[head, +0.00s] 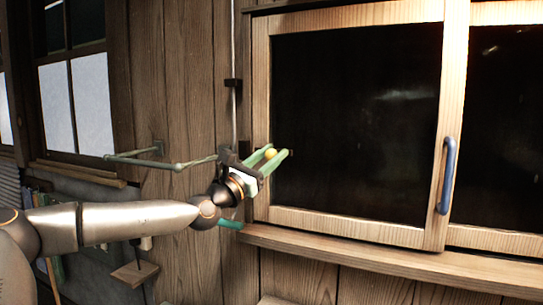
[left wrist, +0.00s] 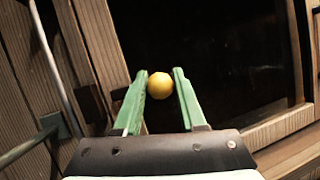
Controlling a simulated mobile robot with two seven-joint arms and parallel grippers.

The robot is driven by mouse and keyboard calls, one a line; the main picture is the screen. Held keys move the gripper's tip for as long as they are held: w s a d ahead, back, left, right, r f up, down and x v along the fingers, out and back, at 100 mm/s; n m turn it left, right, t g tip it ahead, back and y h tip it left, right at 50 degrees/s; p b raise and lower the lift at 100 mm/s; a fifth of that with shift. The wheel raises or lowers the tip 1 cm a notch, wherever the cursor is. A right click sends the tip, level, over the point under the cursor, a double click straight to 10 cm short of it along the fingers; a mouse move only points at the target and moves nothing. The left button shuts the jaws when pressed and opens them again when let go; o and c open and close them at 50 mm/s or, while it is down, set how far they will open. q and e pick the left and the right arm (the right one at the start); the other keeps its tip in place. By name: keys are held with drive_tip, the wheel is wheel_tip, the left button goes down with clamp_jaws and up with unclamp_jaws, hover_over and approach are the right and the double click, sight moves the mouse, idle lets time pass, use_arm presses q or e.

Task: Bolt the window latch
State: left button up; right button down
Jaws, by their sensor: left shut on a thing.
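The window (head: 350,225) has a light wooden frame and dark panes, with a blue upright handle (head: 447,175) on its middle stile. A small round yellow knob (head: 270,154), likely the latch's, is at the left side of the frame. My left gripper (head: 277,153) has its green fingers on either side of this knob and is shut on it. The left wrist view shows the yellow knob (left wrist: 159,86) between the fingertips of my left gripper (left wrist: 161,80). The rest of the latch is hidden or too small to make out. My right gripper is not in view.
A green metal rod bracket (head: 160,163) sticks out from the plank wall left of my gripper. A thin vertical pipe (head: 234,110) runs close by. The wooden sill (head: 380,262) juts out below the window. A small wooden shelf (head: 134,273) is lower left.

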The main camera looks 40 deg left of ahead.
use_arm(q)
clamp_jaws()
idle(0.8)
